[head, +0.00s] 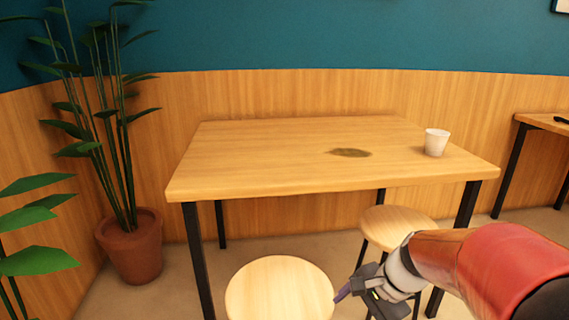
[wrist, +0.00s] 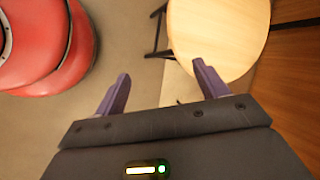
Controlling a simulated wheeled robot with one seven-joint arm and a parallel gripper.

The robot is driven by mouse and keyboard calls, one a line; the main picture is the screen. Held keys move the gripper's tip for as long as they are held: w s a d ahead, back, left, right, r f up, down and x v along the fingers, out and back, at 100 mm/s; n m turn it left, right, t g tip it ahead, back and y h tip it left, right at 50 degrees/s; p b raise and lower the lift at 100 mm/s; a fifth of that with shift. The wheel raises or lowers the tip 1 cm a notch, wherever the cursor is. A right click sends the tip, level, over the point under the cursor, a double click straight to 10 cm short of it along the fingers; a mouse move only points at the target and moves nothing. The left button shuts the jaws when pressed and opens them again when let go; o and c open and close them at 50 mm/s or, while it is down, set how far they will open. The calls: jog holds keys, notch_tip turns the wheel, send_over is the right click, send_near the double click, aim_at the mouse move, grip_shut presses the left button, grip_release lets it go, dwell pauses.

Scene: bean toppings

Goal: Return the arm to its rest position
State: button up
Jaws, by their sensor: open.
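My gripper (wrist: 158,92) is open and empty in the wrist view, its two purple fingers spread apart above the floor. In the head view my gripper (head: 343,293) is at the lower right, below the level of the tabletop and in front of the stools. My red and orange arm comes in from the right edge. The far finger is partly hidden in the head view.
A wooden table (head: 270,165) bears a white cup (head: 436,142) and a dark patch (head: 349,153). Two round stools (head: 280,290) (head: 397,226) stand close by; one stool (wrist: 222,35) shows in the wrist view. A potted plant (head: 132,245) stands left.

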jog(key=s+d+r+n+t+h+p, duration=0.1)
jog(key=s+r+n+h, duration=0.4)
jog(key=s+r+n, duration=0.5)
jog(key=s+n+t+p, duration=0.1)
jog(key=s+t, duration=0.1)
jog(key=s, duration=0.1)
jog(key=shift+r+n+t, duration=0.25)
jog(key=shift+n+t, duration=0.05)
jog(key=shift+t, duration=0.1)
